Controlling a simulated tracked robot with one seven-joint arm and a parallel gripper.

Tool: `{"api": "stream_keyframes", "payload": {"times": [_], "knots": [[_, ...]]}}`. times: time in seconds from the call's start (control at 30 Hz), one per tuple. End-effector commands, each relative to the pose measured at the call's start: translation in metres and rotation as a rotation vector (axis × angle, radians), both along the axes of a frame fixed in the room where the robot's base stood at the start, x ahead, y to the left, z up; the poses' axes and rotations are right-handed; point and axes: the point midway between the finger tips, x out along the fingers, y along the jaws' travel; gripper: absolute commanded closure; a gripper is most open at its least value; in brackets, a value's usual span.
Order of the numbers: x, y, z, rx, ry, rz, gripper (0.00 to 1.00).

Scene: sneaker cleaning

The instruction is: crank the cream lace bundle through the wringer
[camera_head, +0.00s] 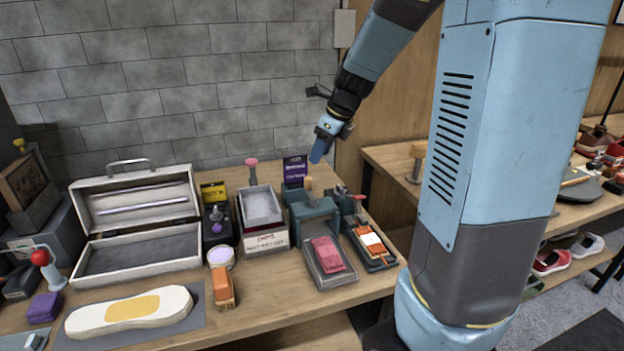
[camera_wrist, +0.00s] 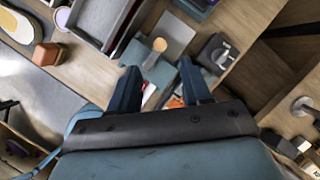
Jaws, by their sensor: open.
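The teal wringer (camera_head: 318,212) stands near the right end of the bench. Its wooden crank knob (camera_head: 308,184) sticks up on top; it also shows in the wrist view (camera_wrist: 160,44). A pinkish-red bundle (camera_head: 327,254) lies on the grey tray (camera_head: 338,280) in front of the wringer. I cannot make out a cream lace bundle. My gripper (camera_head: 320,153) hangs above the wringer, apart from the knob. In the wrist view its two fingers (camera_wrist: 158,68) are spread and nothing is between them; the knob appears just beyond the tips.
A dark tray with an orange-and-white item (camera_head: 370,240) lies right of the wringer. A grey bin (camera_head: 260,206) stands left, beside an open metal toolbox (camera_head: 137,222). A purple box (camera_head: 295,170) stands behind. An orange block (camera_head: 222,288) and a pale insole-shaped pad (camera_head: 128,311) lie in front.

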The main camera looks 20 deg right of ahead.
Motion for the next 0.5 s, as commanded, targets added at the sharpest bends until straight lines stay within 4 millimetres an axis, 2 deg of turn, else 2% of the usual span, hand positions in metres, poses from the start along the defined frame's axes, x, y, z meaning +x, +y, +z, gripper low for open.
{"api": "stream_keyframes", "payload": {"times": [0.2, 0.5], "knots": [[0.01, 0.011, -0.038, -0.001, 0.003, 0.001, 0.52], [0.023, 0.023, -0.081, -0.001, 0.002, 0.001, 0.52]]}}
